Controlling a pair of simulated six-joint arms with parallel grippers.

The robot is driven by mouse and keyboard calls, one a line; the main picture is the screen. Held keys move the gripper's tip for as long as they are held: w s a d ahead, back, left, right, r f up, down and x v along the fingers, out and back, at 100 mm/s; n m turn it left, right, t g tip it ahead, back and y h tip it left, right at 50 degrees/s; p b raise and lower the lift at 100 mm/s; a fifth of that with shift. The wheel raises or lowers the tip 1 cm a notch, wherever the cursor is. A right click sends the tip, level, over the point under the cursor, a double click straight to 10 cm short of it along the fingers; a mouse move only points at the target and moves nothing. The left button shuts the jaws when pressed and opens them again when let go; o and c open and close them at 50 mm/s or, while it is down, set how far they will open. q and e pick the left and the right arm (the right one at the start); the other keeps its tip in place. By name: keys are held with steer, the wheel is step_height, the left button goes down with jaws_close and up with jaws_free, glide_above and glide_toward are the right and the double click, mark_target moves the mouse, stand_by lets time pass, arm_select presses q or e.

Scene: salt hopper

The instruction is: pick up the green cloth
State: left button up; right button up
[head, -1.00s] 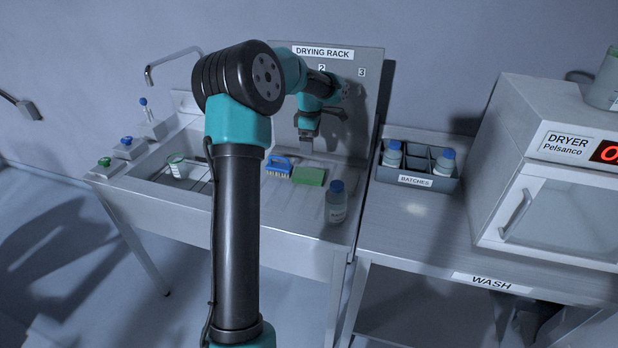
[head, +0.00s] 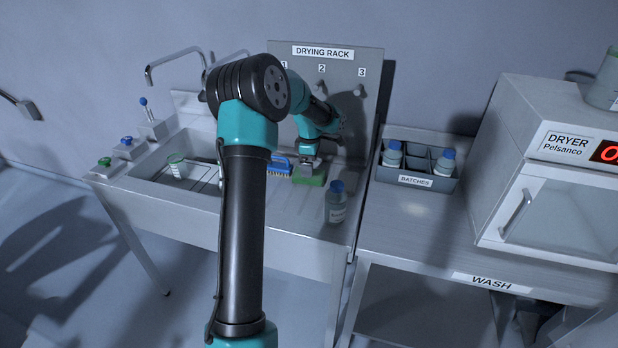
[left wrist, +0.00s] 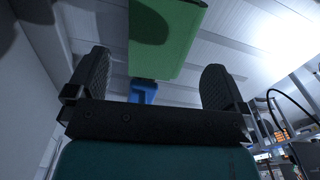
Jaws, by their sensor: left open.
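The green cloth (head: 312,179) is a flat green rectangle lying on the sink's metal top, right of the blue brush (head: 280,165). My left gripper (head: 308,167) points down just above the cloth and hides part of it. In the left wrist view the gripper (left wrist: 155,62) is open, its two fingers wide apart. The cloth (left wrist: 175,45) shows between and beyond the fingertips, with a dark round shadow on it. Nothing is between the fingers that I can see as held. My right gripper is not in view.
A blue-capped bottle (head: 336,203) stands close to the right of the cloth. The drying rack board (head: 372,110) with pegs rises behind. A batches tray (head: 417,181) with bottles and the dryer (head: 560,170) stand further right.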

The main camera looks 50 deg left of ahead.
arm_select(q)
step_height(320, 180, down, 5)
steer(key=shift+a+r, duration=0.1)
steer(key=shift+a, duration=0.05)
stand_by(0.5)
steer(key=c, duration=1)
steer(key=shift+s+r, duration=0.2)
steer(key=shift+r, duration=0.2)
step_height(320, 180, up, 6)
steer(key=shift+r, duration=0.15)
steer(key=s+d, duration=0.3)
steer(key=s, duration=0.2)
steer(key=s+d, duration=0.4)
steer(key=s, duration=0.2)
steer(key=s+d, duration=0.3)
steer(key=s, duration=0.2)
steer(key=shift+s+d, duration=0.3)
steer(key=shift+d, duration=0.05)
